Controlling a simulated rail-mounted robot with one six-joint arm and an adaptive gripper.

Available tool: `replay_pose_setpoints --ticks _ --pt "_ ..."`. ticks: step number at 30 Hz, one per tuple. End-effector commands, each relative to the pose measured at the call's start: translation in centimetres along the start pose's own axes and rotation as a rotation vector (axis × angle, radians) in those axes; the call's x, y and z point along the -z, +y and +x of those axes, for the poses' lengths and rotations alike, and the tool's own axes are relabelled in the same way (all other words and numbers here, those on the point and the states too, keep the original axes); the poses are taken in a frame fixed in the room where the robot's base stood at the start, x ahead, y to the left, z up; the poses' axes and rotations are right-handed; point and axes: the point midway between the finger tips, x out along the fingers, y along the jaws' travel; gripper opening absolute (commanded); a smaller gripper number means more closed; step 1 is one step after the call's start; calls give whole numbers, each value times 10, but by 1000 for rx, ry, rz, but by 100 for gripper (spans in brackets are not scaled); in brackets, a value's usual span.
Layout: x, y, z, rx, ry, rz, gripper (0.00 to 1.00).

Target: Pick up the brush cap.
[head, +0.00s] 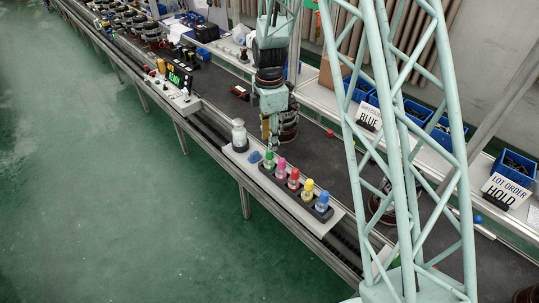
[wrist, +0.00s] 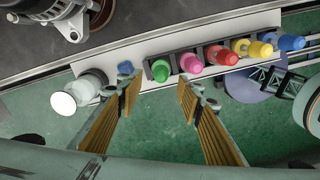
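A clear jar (head: 239,139) with a pale cap (head: 238,123) stands on the light ledge at the front edge of the line; I take this cap for the brush cap. In the wrist view the jar (wrist: 88,87) is at the left, with its white round cap (wrist: 62,104) towards the camera. No brush shows. My gripper (wrist: 158,84) is open and empty, its two ribbed fingers apart, to the right of the jar and short of the bottle row. In the head view my gripper (head: 270,143) hangs above the ledge, right of the jar; its fingers are small there.
A blue pad (head: 257,156) lies between jar and bottles. A black rack holds green (head: 268,160), pink (head: 281,166), red (head: 293,179), yellow (head: 307,190) and blue (head: 322,201) capped bottles. An alternator (wrist: 68,14) sits on the dark belt behind. Green floor lies in front.

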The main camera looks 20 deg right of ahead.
Motion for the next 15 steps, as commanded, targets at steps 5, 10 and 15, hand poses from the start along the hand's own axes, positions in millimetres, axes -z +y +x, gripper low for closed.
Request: replay_pose_setpoints --ticks 5,10,15 --pt "0 0 6 1 0 0 34" --pt "0 0 6 0 0 0 34" --pt "0 0 6 1 0 0 34"
